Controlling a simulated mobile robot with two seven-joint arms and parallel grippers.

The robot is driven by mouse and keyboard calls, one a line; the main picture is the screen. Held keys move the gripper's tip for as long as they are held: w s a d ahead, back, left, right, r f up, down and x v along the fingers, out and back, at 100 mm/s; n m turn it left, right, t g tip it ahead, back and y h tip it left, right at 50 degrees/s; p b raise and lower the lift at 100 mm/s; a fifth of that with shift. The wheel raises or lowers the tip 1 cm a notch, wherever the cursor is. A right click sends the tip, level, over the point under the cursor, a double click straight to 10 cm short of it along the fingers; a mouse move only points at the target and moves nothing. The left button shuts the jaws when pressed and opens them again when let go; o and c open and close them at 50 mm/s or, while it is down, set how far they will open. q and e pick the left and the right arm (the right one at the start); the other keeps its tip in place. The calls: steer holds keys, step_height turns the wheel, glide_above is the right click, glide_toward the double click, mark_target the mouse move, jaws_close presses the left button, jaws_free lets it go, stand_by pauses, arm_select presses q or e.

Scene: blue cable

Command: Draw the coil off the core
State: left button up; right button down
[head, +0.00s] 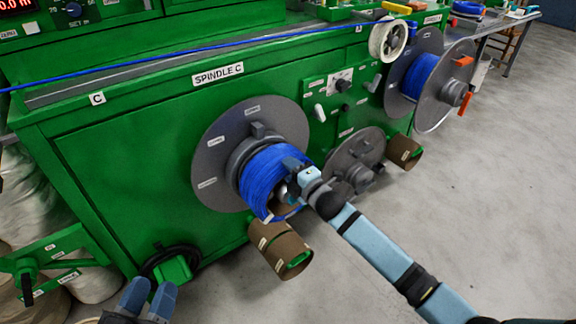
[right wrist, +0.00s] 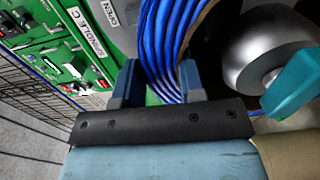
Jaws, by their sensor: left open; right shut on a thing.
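The blue cable coil (head: 264,178) sits around the core in front of a grey flange disc (head: 212,150) on the green machine, under the label SPINDLE C. My right gripper (head: 292,178) is at the coil's outer right side and is shut on it. In the right wrist view, blue strands (right wrist: 170,45) run between its two fingers (right wrist: 162,88). A rounded silver spindle end (right wrist: 258,50) shows right of the strands. The gripper hides part of the coil's front and the core. My left gripper (head: 150,298) is open and empty at the lower left, away from the coil.
A brown cardboard tube (head: 284,252) projects below the coil. A second grey disc (head: 352,158) stands to the right, with another blue-wound reel (head: 412,75) beyond. The grey floor (head: 480,190) at right is clear.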

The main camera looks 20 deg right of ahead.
arm_select(q)
steer(key=s+a+f+g+y+p, duration=0.2)
steer(key=a+f+g+y+p, duration=0.2)
steer(key=f, duration=0.6)
steer(key=shift+s+a+f+g+p, duration=0.2)
steer(key=shift+a+g+p, duration=0.3)
steer(key=shift+p, duration=0.6)
arm_select(e)
steer(key=v, duration=1.6)
steer(key=shift+r, duration=0.25)
arm_select(q)
steer(key=shift+d, duration=0.15)
